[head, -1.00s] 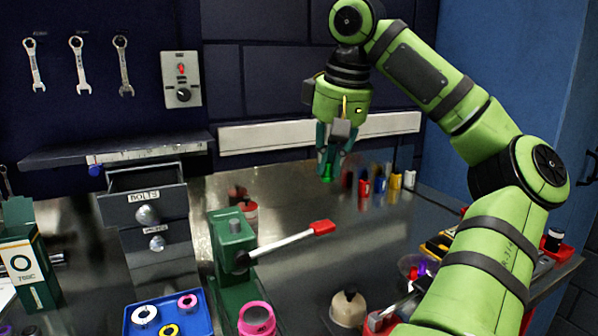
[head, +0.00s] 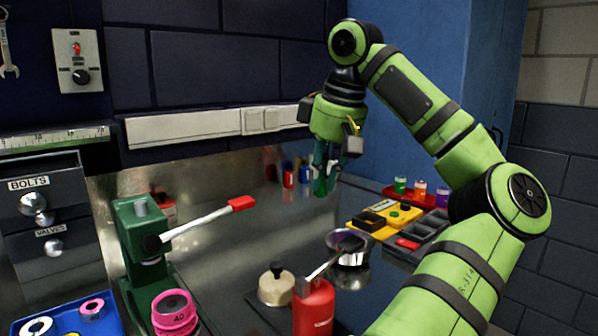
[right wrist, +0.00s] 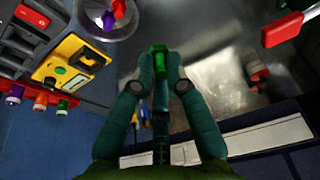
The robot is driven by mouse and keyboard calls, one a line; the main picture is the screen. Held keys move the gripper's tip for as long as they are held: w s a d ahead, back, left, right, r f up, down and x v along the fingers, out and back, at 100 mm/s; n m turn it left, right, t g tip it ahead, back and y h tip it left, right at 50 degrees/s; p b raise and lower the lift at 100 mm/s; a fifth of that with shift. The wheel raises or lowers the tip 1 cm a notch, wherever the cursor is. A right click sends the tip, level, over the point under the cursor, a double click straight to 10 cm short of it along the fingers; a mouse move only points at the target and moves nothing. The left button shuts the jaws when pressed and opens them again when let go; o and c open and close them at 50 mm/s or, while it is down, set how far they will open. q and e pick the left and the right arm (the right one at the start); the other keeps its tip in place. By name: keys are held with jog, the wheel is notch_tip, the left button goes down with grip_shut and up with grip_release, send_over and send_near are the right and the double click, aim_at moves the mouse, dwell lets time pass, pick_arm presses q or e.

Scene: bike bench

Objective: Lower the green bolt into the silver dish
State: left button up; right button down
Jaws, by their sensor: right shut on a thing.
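My right gripper (head: 322,180) is shut on the green bolt (head: 321,188) and holds it up over the back of the metal bench. In the right wrist view the bolt (right wrist: 159,60) shows between the two fingertips (right wrist: 159,72), its head outward. The silver dish (head: 349,260) stands on the bench nearer the camera and slightly right of the gripper. It holds purple and red pieces, seen at the top of the right wrist view, where the dish (right wrist: 128,24) is partly cut off. The bolt is apart from the dish. My left gripper is not in view.
A green press (head: 141,240) with a red-tipped lever stands left.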

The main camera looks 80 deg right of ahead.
pick_arm(q)
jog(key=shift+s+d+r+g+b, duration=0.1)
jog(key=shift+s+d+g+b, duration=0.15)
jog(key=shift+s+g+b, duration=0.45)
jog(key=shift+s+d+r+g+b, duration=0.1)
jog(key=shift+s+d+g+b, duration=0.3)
jog(key=shift+b, duration=0.45)
pick_arm(e)
jog(key=s+d+f, duration=0.2)
jog(key=s+f, duration=0.4)
jog(key=s, duration=0.1)
jog(key=shift+s+d, duration=0.2)
jog(key=shift+d, duration=0.05)
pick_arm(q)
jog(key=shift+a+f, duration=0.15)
pick_arm(e)
jog(key=shift+f, duration=0.2)
jog(key=shift+f+b, duration=0.8)
jog(key=shift+s+d+f+b, duration=0.2)
jog(key=shift+f+b, duration=0.1)
jog(key=shift+f, duration=0.1)
jog(key=shift+w+a+r, duration=0.15)
jog(key=shift+w+a, duration=0.15)
jog(key=shift+w, duration=0.05)
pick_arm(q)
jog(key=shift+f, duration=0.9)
pick_arm(e)
jog(key=shift+s+d, duration=0.1)
jog(key=shift+s, duration=0.05)
